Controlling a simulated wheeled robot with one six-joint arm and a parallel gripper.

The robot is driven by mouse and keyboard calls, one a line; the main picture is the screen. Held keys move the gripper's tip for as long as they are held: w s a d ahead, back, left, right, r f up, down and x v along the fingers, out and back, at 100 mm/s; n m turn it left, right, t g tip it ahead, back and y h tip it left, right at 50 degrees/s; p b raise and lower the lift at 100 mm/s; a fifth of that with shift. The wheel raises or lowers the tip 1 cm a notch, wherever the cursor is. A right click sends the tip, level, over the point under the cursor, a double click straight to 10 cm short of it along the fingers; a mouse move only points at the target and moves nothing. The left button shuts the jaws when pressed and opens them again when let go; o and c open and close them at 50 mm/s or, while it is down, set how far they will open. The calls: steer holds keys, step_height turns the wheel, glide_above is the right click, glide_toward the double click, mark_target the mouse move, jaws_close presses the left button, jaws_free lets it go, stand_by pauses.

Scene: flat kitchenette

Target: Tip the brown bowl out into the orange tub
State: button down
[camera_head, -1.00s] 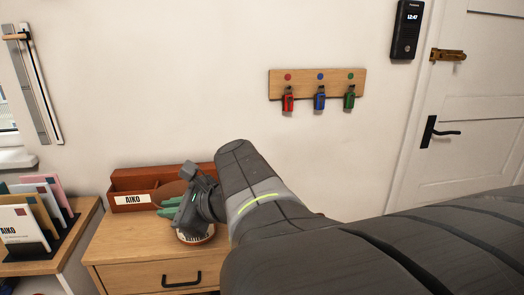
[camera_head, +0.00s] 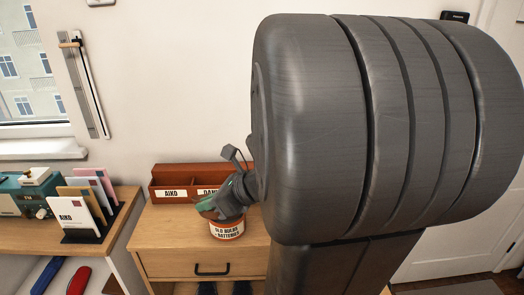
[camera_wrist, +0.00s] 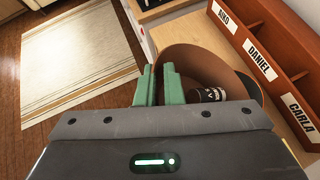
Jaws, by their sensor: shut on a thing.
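My gripper (camera_wrist: 158,88) has its green fingers shut on the wall of the brown bowl (camera_wrist: 200,62). A dark cylinder with pale lettering (camera_wrist: 208,95) lies in the bowl, partly hidden by my gripper's body. In the head view my gripper (camera_head: 212,203) is right over the orange tub (camera_head: 227,231), which has a white label reading "OLD BULBS + BATTERIES" and stands on a wooden cabinet. My gripper mostly covers the bowl and the tub's opening there, so I cannot tell the bowl's exact tilt or what the tub holds.
A red-brown organiser with name labels (camera_head: 170,182) stands behind the tub, against the wall. The cabinet (camera_head: 165,240) has a drawer with a black handle. A card rack (camera_head: 85,208) stands on the left desk. A pale rug (camera_wrist: 78,60) lies on the floor.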

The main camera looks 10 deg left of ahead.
steer(key=w+m+g+p, duration=0.1)
steer(key=p, duration=0.1)
steer(key=w+r+m+g+p, duration=0.1)
steer(key=w+p, duration=0.1)
steer(key=p, duration=0.1)
steer(key=w+a+r+m+g+h+p, duration=0.1)
steer(key=g+p, duration=0.1)
steer(key=shift+w+r, duration=0.1)
steer(key=shift+w, duration=0.25)
steer(key=w+p, duration=0.1)
steer(key=p, duration=0.1)
steer(key=w+m+g+p, duration=0.1)
steer(key=p, duration=0.1)
steer(key=shift+a+h, duration=0.3)
steer(key=shift+w+a+f+m+g, duration=0.1)
steer(key=shift+w+f+m+g, duration=0.1)
steer(key=shift+w+g, duration=0.2)
steer(key=shift+w+a+f+m+g, duration=0.1)
steer(key=shift+w+m+g, duration=0.15)
steer(key=shift+w, duration=0.2)
steer(key=shift+w+a+m+g, duration=0.25)
steer(key=shift+w+m+g, duration=0.35)
steer(key=shift+w+g, duration=0.45)
steer(key=shift+w+a+m+g, duration=0.25)
steer(key=shift+w+m+g, duration=0.35)
steer(key=shift+w, duration=0.7)
